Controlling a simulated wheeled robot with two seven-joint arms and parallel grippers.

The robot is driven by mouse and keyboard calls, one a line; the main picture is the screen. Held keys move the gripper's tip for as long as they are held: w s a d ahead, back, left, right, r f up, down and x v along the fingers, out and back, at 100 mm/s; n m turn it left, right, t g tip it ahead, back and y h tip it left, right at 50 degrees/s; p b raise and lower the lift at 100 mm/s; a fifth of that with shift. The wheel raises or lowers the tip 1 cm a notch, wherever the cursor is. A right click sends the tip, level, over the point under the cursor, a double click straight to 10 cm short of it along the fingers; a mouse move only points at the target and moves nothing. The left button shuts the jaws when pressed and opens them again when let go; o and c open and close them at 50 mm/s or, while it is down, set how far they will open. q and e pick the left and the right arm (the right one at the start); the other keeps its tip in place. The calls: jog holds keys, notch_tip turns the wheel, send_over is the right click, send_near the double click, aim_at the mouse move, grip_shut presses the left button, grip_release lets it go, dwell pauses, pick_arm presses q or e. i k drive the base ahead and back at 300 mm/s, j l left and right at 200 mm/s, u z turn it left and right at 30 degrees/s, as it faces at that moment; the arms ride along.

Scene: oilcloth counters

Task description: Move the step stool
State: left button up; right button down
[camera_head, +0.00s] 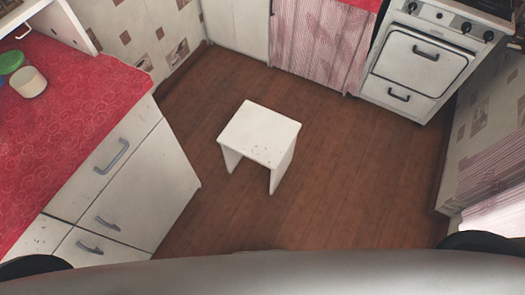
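The step stool (260,131) is white, with a square, slightly chipped top and panel legs. It stands upright on the brown wooden floor near the middle of the head view. Nothing touches it. Neither of my grippers shows in this view. A grey curved part of my own body fills the bottom edge.
A counter with red oilcloth (77,107) and white drawers (139,190) is at the left, with a white and a green container on it. A white stove (424,58) and a pink curtain (322,45) stand at the back. The floor (355,170) around the stool is clear.

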aim_at(265, 137)
jog(key=l+u, duration=0.15)
jog(key=u, duration=1.15)
jog(key=l+u, duration=0.35)
jog(key=k+l+u, duration=0.1)
jog(key=l+u, duration=0.3)
jog(key=k+l+u, duration=0.1)
jog(key=l+u, duration=0.25)
jog(key=l, duration=0.15)
jog(key=k+l+u, duration=0.2)
jog(key=l+u, duration=0.2)
jog(key=k+l+u, duration=0.15)
jog(key=k+l, duration=0.45)
jog(key=l, duration=0.2)
jog(key=k+l+u, duration=0.1)
jog(key=k+l, duration=0.55)
jog(key=l, duration=0.1)
